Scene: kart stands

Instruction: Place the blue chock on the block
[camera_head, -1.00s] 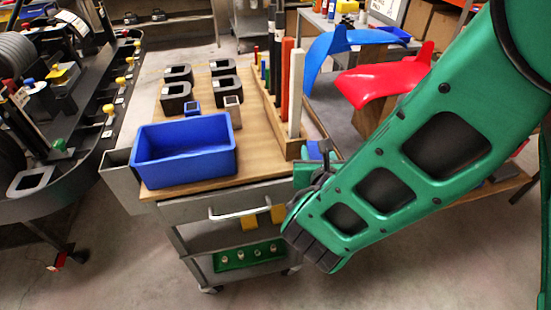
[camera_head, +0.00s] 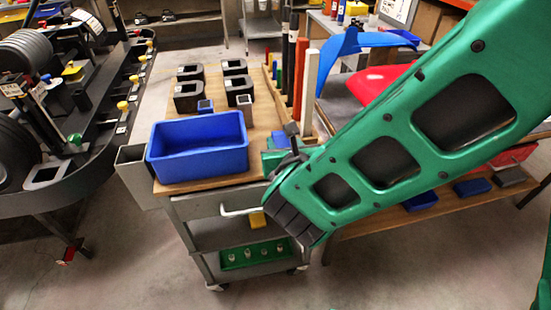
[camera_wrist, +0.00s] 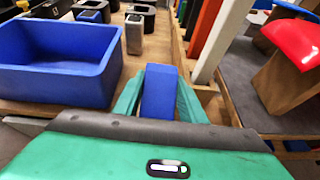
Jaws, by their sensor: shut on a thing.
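The blue chock (camera_wrist: 159,92) stands out between the two green fingers of my gripper (camera_wrist: 158,98) in the wrist view. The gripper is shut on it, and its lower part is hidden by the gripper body. In the head view my green arm hides most of the gripper; a bit of blue and green shows by the cart's right front edge. Which thing is the block is not clear. A wooden block (camera_wrist: 290,80) stands under a red curved part at the right of the wrist view. Several black blocks with square openings, one of them here (camera_head: 188,97), stand on the cart.
A blue bin (camera_head: 199,170) sits at the cart's front left. Upright bars (camera_head: 308,88) stand in a wooden rack along the right edge of the cart top (camera_head: 262,125). A low wooden bench (camera_head: 440,208) at right holds blue pieces (camera_head: 472,187) and a grey one (camera_head: 510,176).

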